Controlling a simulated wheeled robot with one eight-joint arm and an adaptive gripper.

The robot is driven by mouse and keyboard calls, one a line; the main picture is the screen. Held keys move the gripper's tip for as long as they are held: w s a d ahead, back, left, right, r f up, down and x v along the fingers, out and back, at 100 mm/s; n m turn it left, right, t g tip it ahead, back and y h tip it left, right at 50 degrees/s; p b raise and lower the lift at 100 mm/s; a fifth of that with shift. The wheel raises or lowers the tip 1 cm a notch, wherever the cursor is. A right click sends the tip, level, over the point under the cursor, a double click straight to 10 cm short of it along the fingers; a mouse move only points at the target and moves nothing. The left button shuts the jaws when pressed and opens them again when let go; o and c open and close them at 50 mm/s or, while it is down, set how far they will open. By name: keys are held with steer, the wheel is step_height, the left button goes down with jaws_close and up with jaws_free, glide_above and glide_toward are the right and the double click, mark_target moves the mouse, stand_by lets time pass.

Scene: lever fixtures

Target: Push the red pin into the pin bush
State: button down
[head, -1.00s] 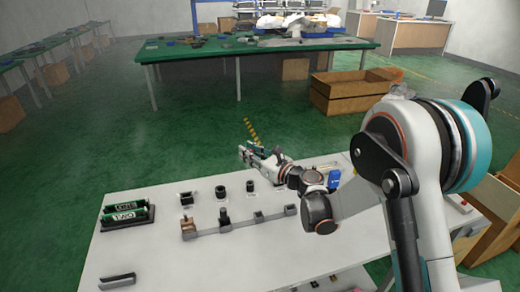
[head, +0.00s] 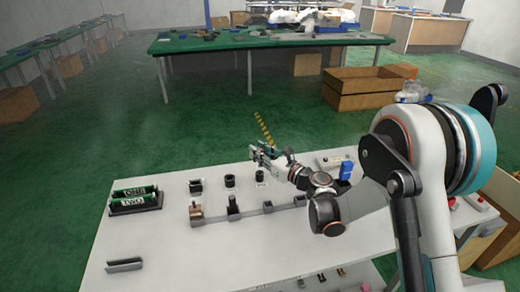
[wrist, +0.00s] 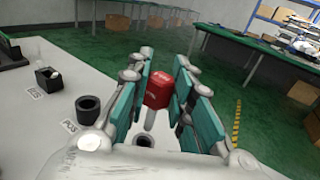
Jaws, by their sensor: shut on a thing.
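The red pin (wrist: 158,90) shows in the wrist view as a red block-like head with faint white markings. It sits between the teal pads of my gripper (wrist: 162,95), which is shut on it. A pale part shows below the red head. A dark round hole (wrist: 144,141) is on the table just below the pin, apart from it in the picture. In the head view my gripper (head: 265,153) is above the rightmost of the small black fixtures (head: 260,174). The red pin cannot be made out there. I cannot tell which fixture is the pin bush.
A black ring (wrist: 88,108) and a black square socket (wrist: 48,77) stand to the left, beside small labels. A grey rail with blocks (head: 234,207) lies nearer me. A ONE/TWO holder (head: 135,200) is at the left. The white table's front left is mostly clear.

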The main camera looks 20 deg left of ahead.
steer(key=shift+f, duration=0.6)
steer(key=shift+f, duration=2.05)
stand_by(0.9)
steer(key=c, duration=1.3)
jaws_free()
steer(key=shift+c, duration=0.2)
step_height(320, 180, up, 10)
